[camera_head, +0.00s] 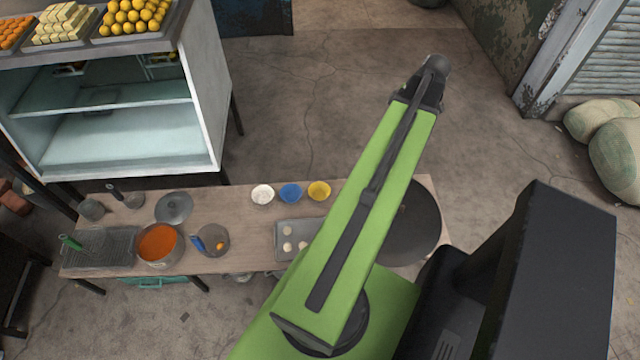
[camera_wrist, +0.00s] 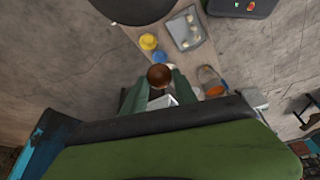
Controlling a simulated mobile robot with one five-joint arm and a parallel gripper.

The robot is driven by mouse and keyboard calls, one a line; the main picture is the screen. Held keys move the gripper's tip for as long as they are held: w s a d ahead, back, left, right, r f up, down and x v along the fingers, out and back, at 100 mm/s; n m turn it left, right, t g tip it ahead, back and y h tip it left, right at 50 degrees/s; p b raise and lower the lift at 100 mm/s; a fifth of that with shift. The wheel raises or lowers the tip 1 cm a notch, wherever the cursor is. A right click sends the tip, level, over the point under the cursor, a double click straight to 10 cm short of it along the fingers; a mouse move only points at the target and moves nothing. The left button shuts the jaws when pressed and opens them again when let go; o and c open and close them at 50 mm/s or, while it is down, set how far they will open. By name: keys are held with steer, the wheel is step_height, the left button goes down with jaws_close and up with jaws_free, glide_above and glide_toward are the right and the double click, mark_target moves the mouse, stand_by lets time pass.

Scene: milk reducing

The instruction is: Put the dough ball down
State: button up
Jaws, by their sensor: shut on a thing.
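My gripper (camera_wrist: 160,88) shows in the wrist view with its green fingers shut on a round brown ball, the dough ball (camera_wrist: 159,75). The ball sits between the fingertips, with the table beyond it. In the head view, my arm hides the gripper and the held ball. A grey tray (camera_head: 284,230) with several pale dough balls (camera_head: 287,246) lies on the wooden table (camera_head: 225,205), partly behind my arm. The tray also shows in the wrist view (camera_wrist: 200,42), beyond the gripper to the upper right.
White (camera_head: 262,194), blue (camera_head: 290,193) and yellow (camera_head: 319,190) bowls stand along the table's far edge. A large dark round pan (camera_head: 425,225) is at the right end.

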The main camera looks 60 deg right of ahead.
steer(key=w+d+b+x, duration=0.1)
steer(key=d+b+x, duration=0.1)
steer(key=b+x, duration=1.25)
steer(key=w+d+r+b+x, duration=0.1)
steer(key=w+d+b+x, duration=0.15)
steer(key=b+x, duration=1.2)
steer(key=b, duration=1.3)
glide_above(320, 195)
step_height(320, 195, down, 18)
steer(key=shift+f+m, duration=0.25)
steer(key=shift+m, duration=0.05)
step_height(320, 195, down, 11)
steer(key=b, duration=1.1)
steer(key=o, duration=1)
